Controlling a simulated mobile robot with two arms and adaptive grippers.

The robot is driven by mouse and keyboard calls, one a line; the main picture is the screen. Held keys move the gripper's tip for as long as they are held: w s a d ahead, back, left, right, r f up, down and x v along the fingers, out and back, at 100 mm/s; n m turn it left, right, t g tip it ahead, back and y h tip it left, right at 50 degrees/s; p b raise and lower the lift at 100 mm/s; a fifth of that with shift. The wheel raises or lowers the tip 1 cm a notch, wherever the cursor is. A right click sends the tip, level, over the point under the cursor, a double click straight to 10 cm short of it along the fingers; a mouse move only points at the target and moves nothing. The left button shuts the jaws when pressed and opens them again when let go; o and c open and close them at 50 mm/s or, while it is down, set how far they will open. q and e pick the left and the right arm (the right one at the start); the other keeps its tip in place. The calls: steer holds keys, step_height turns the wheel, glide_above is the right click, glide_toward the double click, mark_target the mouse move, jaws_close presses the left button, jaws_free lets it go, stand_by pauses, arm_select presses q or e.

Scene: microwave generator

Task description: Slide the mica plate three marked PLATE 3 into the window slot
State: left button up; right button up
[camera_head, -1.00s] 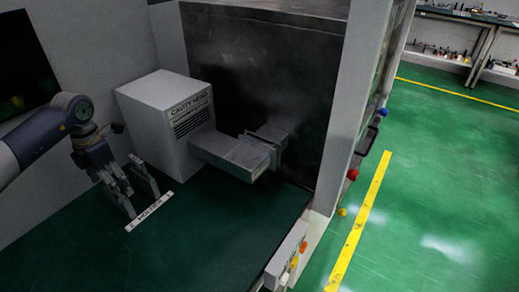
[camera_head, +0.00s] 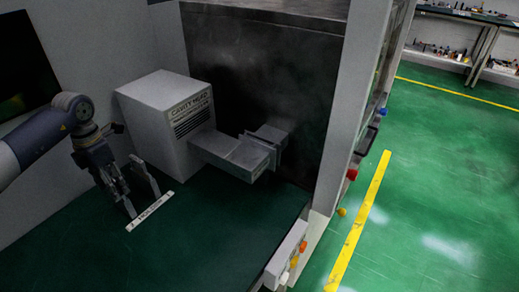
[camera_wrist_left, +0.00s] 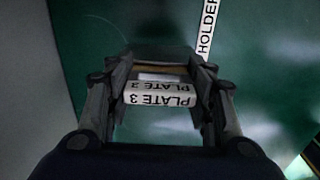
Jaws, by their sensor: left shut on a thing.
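My left gripper (camera_head: 143,202) points down over the green surface at the left of the head view. In the left wrist view its two fingers (camera_wrist_left: 166,98) are shut on a mica plate (camera_wrist_left: 160,94), whose white edge reads PLATE 3. In the head view the plate cannot be made out. A white strip labelled HOLDER (camera_head: 149,212) lies beside the fingertips and also shows in the left wrist view (camera_wrist_left: 207,27). The window slot appears to be at the flanges (camera_head: 263,142) of the grey waveguide, right of the gripper; its opening is not clear. My right gripper is not in view.
The CAVITY HEAD box (camera_head: 172,120) stands between the gripper and the flanges. A grey duct (camera_head: 228,155) runs from it. A dark metal panel (camera_head: 250,80) stands behind. The green surface in front is clear. A controls box (camera_head: 287,255) is at its right edge.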

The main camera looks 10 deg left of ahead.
arm_select(q)
steer(key=shift+r, duration=0.1)
steer(key=shift+r+p, duration=1.7)
steer(key=shift+r, duration=0.35)
steer(key=shift+r+p, duration=0.65)
steer(key=shift+r, duration=0.2)
steer(key=shift+r, duration=0.1)
